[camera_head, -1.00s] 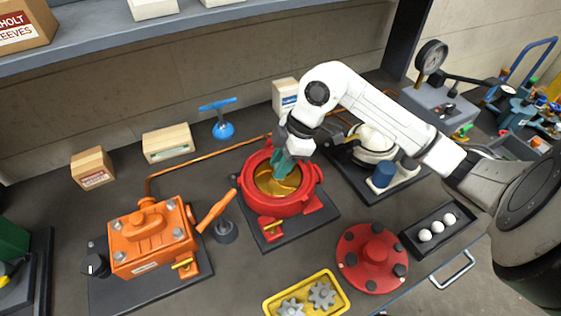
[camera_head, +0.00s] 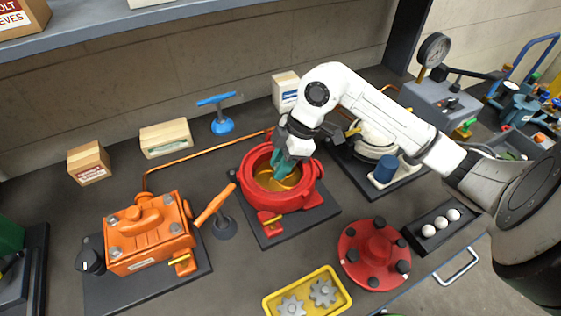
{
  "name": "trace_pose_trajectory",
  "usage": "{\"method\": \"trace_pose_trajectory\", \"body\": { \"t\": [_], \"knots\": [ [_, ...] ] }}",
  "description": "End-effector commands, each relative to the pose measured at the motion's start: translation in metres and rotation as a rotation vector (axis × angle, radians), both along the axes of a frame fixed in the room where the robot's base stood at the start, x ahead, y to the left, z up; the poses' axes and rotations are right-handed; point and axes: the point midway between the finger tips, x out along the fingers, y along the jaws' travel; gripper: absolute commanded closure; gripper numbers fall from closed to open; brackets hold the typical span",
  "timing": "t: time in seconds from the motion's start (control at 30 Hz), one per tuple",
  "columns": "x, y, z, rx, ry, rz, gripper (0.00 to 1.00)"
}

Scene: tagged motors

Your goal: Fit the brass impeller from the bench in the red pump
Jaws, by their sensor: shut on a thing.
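The red pump (camera_head: 249,195) stands open on a dark base plate at the middle of the bench, its round bowl facing up. The brass impeller (camera_head: 268,181) is inside the bowl, low down, with its gold surface partly hidden by my gripper and the rim. My gripper (camera_head: 284,170) reaches down into the bowl from above, its teal fingers shut on the impeller. I cannot tell whether the impeller rests fully on the bowl's floor.
The red pump cover (camera_head: 375,252) lies on the bench in front right. A yellow tray (camera_head: 334,306) holds grey gears. A black tray (camera_head: 418,245) holds white balls. An orange pump (camera_head: 148,233) with a lever (camera_head: 214,204) stands left. A white pump (camera_head: 371,145) sits behind right.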

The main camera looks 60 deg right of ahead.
Motion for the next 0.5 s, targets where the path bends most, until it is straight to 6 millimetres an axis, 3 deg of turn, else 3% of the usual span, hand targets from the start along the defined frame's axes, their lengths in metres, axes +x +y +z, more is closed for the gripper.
{"method": "trace_pose_trajectory", "body": {
  "t": [0.5],
  "knots": [
    [0.0001, -0.0001, -0.0113, 0.000, -0.001, 0.000, 1.00]
  ]
}}
